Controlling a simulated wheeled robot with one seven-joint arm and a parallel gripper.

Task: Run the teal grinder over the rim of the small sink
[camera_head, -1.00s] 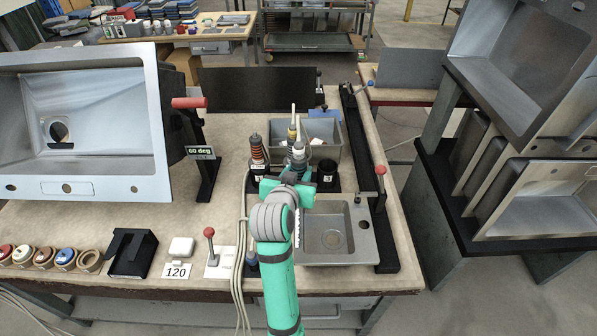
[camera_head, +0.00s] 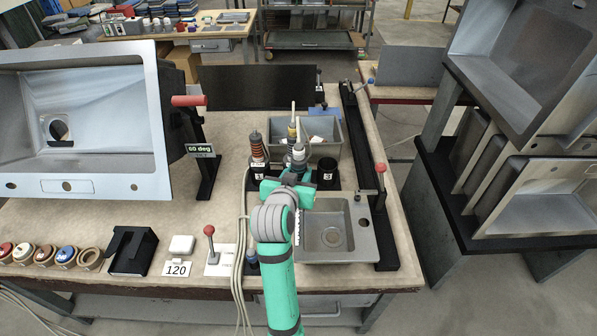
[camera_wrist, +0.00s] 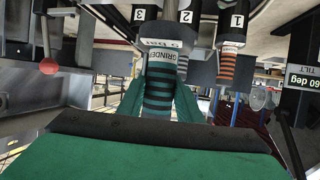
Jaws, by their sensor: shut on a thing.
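My gripper (camera_head: 288,190) is over the bench, just left of the small sink's back left corner. In the wrist view its teal fingers (camera_wrist: 160,105) are closed around the teal grinder (camera_wrist: 158,82), which has black bands and a white GRINDER label. In the head view my arm and wrist largely hide the grinder, and I cannot tell whether it is clear of the holders. The small grey sink (camera_head: 367,248) lies at the bench's front right, with its rim facing up. My forearm covers part of its left edge.
Black holders 1 (camera_head: 258,172) and 3 (camera_head: 327,174) stand close around my gripper, with a banded tool in holder 1. A grey bin (camera_head: 330,150) is behind. A black rail with a red-knobbed lever (camera_head: 381,185) borders the small sink's right. A large tilted sink (camera_head: 150,120) stands left.

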